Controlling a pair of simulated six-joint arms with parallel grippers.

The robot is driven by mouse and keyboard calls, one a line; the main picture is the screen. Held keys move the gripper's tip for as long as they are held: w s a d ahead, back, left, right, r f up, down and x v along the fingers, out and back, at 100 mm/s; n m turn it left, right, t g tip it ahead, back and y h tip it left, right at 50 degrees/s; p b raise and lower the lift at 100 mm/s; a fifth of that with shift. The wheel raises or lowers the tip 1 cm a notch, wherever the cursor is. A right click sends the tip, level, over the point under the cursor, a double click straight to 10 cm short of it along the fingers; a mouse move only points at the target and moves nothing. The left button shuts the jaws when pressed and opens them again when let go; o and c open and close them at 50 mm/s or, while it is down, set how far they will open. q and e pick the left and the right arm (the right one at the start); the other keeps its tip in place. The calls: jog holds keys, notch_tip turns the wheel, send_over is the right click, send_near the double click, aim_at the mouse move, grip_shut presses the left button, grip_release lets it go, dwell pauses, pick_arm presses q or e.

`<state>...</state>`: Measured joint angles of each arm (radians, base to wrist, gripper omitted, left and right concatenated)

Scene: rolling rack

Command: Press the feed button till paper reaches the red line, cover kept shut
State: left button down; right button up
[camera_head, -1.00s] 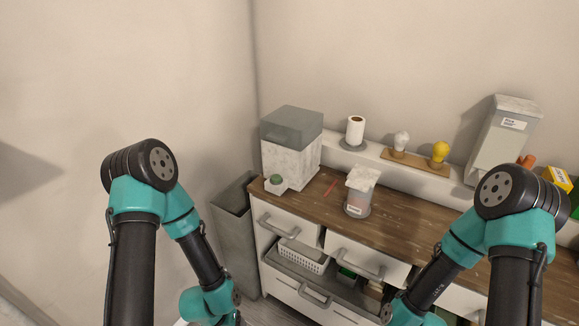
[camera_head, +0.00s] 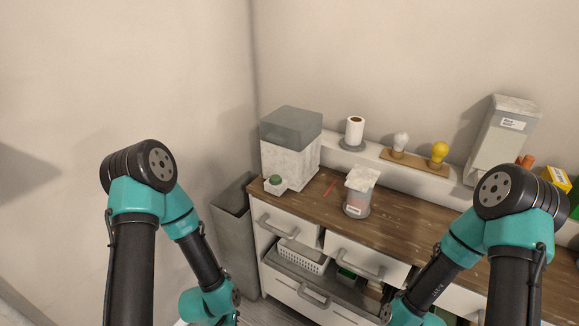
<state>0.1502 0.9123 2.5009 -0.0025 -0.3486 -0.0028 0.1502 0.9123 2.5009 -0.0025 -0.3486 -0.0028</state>
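A large white dispenser with a grey cover (camera_head: 292,122) stands at the back left of the wooden counter. The cover looks shut. A green button (camera_head: 275,180) sits on a small white block at the dispenser's front left foot. A red line (camera_head: 330,186) lies on the counter to the right of the dispenser. I see no paper strip reaching out over the counter. Both arms come up from the bottom of the view, left and right, and bend down. Both grippers are below the bottom edge and out of view.
A labelled canister (camera_head: 358,193) stands right of the red line. A paper roll (camera_head: 355,131), two bulbs on a wooden stand (camera_head: 418,163) and a tall dispenser (camera_head: 502,138) line the back. An open drawer holds a white basket (camera_head: 303,257). A grey bin (camera_head: 235,235) stands left.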

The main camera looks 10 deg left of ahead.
jog(key=shift+c, duration=0.3)
grip_shut()
dwell(1.0)
dwell(0.7)
